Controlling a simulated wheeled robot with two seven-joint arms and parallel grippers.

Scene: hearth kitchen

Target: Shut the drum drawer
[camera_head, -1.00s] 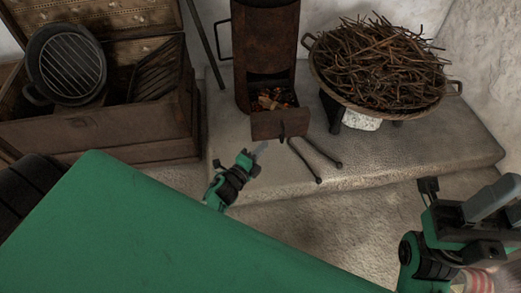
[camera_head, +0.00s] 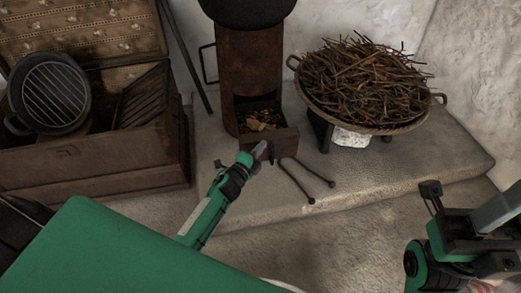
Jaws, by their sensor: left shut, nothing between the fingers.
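The rusty drum (camera_head: 243,62) stands upright on the stone hearth. Its drawer (camera_head: 277,141) sticks out at the bottom front, with glowing coals (camera_head: 262,119) showing behind the drawer front. My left gripper (camera_head: 260,150) is shut and empty, with its tips at the drawer front. It covers part of the front, including where the handle is; I cannot tell whether it touches. My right gripper (camera_head: 481,217) is at the right edge, away from the drum and partly cut off; its finger gap is unclear.
Tongs (camera_head: 302,183) lie on the hearth (camera_head: 400,170) just right of the drawer. A basket of twigs (camera_head: 365,85) stands at the right. An open wooden chest (camera_head: 95,165) holding a round grill pan (camera_head: 55,95) is at the left.

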